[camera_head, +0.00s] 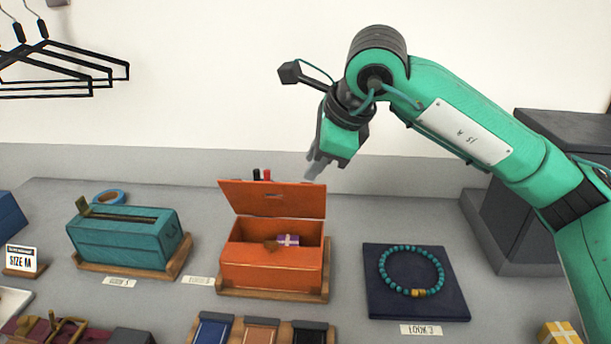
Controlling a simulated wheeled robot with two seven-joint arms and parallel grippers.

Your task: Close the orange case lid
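The orange case (271,271) sits on a wooden base in the middle of the table. Its orange lid (273,199) is raised at the back and leans up behind the opening. Inside are a small purple item (288,240) with a pale band and a small brown item (271,246). My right gripper (313,172) hangs above and behind the lid's upper right corner, with its grey fingers pointing down. The fingers overlap in this view, so their opening is unclear. My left gripper is not in view.
A teal case (124,241) on a wooden base stands to the left. A bead bracelet (412,271) lies on a dark pad (385,300) to the right. Two small bottles, red and black, stand behind the lid. Clothes hangers (60,70) hang upper left.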

